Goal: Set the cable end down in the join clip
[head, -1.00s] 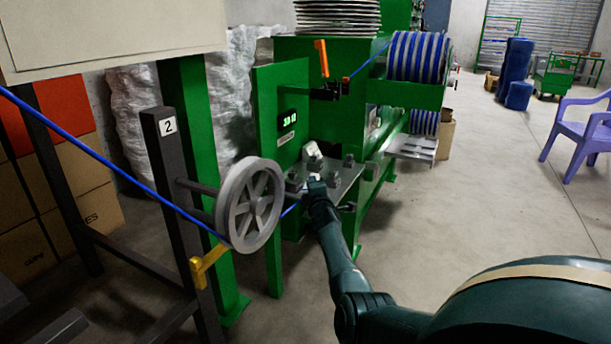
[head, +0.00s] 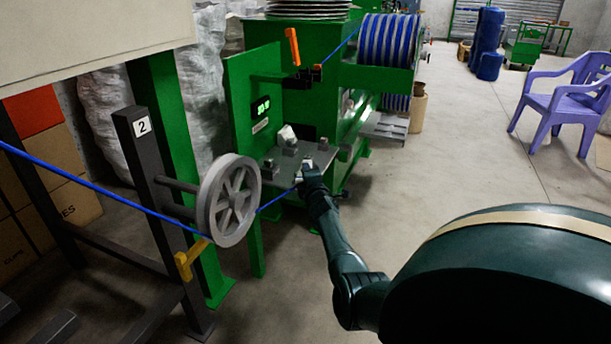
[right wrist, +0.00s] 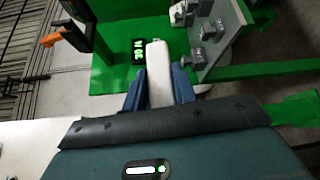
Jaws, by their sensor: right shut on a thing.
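My right gripper (head: 308,170) is at the front right edge of the grey plate (head: 266,161) on the green machine. A blue cable (head: 272,202) runs from the grey wheel to this gripper, which is shut on its end. In the right wrist view, the gripper (right wrist: 160,88) has a pale grey piece (right wrist: 159,72) between its dark blue fingers. Several small grey clips (head: 290,150) stand on the plate, and also show in the right wrist view (right wrist: 211,31). I cannot tell which is the join clip. My left gripper is out of view.
The spoked grey wheel (head: 228,200) stands on a dark post marked 2, left of the plate. A green panel with a lit display (head: 261,106) rises behind the plate. An orange lever (head: 292,46) is above. The floor at right is open up to a purple chair (head: 560,98).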

